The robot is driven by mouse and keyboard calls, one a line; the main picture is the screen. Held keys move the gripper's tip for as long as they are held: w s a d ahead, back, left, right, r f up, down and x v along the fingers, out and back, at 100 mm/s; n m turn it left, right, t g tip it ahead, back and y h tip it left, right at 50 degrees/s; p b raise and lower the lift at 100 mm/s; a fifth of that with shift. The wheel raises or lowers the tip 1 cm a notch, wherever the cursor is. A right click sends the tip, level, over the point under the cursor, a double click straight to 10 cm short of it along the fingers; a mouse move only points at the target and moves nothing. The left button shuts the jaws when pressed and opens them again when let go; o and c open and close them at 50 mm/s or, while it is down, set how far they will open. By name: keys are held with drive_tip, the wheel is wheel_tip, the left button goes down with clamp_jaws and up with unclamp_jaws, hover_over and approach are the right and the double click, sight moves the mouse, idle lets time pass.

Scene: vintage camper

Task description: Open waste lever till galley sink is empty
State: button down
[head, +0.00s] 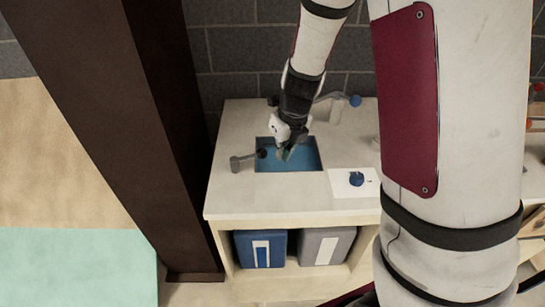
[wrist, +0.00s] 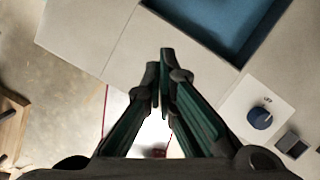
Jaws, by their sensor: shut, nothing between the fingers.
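The galley sink (head: 309,158) is a rectangular basin in the pale counter, with a blue inside; I cannot tell the water depth. Its corner also shows in the wrist view (wrist: 225,22). A grey lever (head: 238,163) with a dark knob stands at the sink's left edge and looks like the waste lever; no label is readable. It is not in the wrist view. My gripper (head: 285,154) appears over the sink in the head view, right of the lever's knob and apart from it. In the wrist view my gripper (wrist: 159,62) is shut and empty.
A tap (head: 335,108) with a blue knob (head: 355,100) stands behind the sink. A blue dial (head: 356,179) sits on a white plate to the right, marked OFF in the wrist view. Blue (head: 261,236) and grey (head: 315,233) bins stand below. A dark post (head: 130,110) rises at left.

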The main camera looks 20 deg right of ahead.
drive_tip(key=b+x, duration=0.1)
drive_tip(key=x, duration=0.8)
drive_tip(key=shift+f, duration=0.25)
drive_tip(key=shift+w+a+r, duration=0.1)
drive_tip(key=shift+w+a, duration=0.15)
drive_tip(key=shift+w, duration=0.65)
drive_tip(key=shift+w+a+r, duration=0.1)
drive_tip(key=shift+w, duration=0.45)
drive_tip(key=shift+w+a+r, duration=0.1)
drive_tip(key=shift+w, duration=0.4)
drive_tip(key=shift+w, duration=0.15)
drive_tip(key=shift+w+d+n, duration=0.15)
drive_tip(key=shift+w+n, duration=0.05)
drive_tip(key=shift+n, duration=0.2)
